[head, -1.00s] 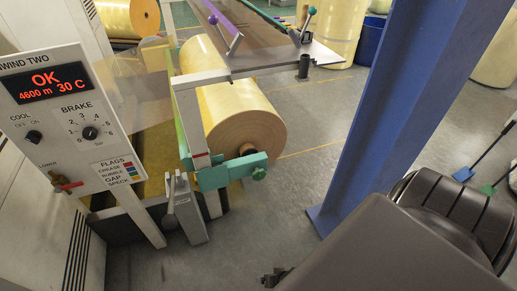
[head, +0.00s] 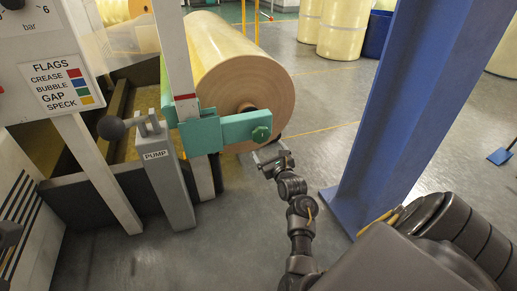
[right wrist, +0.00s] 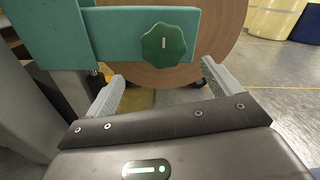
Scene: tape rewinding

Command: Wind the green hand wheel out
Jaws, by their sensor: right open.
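In the right wrist view the lobed hand wheel (right wrist: 163,45) has a white mark and shows above and between my fingers. My right gripper (head: 268,156) is just below and slightly right of the wheel, apart from it. In the right wrist view the gripper (right wrist: 160,80) is open, with nothing between its fingers.
The large yellow roll (head: 235,65) hangs behind the bracket. A grey pump (head: 166,170) with a ball lever stands left. The floor between the pump and my arm is clear.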

